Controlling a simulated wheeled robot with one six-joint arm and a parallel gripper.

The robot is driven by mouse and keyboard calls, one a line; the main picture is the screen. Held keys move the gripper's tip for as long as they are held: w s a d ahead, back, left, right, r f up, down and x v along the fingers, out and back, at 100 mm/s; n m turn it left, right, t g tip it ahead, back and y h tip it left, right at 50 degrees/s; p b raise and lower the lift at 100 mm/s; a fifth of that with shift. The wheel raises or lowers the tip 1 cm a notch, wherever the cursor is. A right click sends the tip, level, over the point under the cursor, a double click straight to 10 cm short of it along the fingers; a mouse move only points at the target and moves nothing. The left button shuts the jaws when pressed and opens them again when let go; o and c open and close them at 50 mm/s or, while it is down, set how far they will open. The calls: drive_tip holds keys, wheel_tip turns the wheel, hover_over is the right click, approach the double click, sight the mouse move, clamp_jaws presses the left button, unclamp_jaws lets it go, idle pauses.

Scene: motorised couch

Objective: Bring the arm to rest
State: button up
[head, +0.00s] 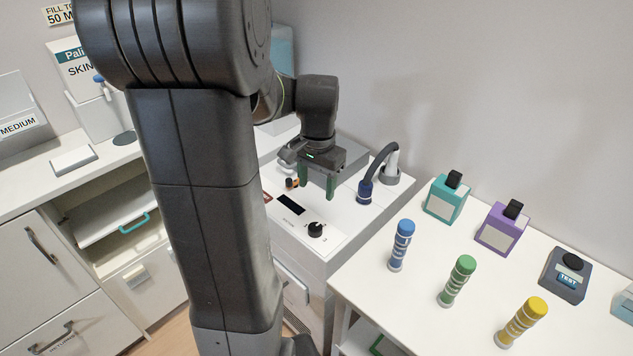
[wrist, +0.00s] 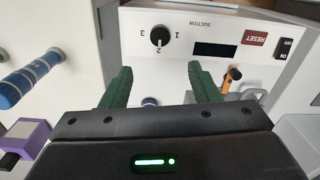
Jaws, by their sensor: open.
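My gripper (head: 317,186) hangs at the end of my bent arm, fingers down, above the white suction unit (head: 330,242) in the head view. Its two green fingers are apart with nothing between them. In the wrist view my gripper (wrist: 160,82) is also open and empty. Beyond the fingertips is the unit's front panel, with a black dial (wrist: 160,36), a dark display (wrist: 215,50), a red RESET button (wrist: 255,38) and a black ON/OFF switch (wrist: 286,48). Whether the fingers touch anything below is not clear; they look clear of the panel.
A dark hose with a blue end (head: 365,191) stands right of my gripper. Blue (head: 401,246), green (head: 457,281) and yellow (head: 521,322) tubes, a teal bottle (head: 447,199), a purple bottle (head: 502,228) and a TEST device (head: 566,275) stand on the right table.

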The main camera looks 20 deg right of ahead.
sight(315, 227)
wheel_tip(315, 227, down, 14)
drive_tip(key=shift+w+a+r+b, duration=0.1)
drive_tip(key=shift+b, duration=0.45)
idle(0.5)
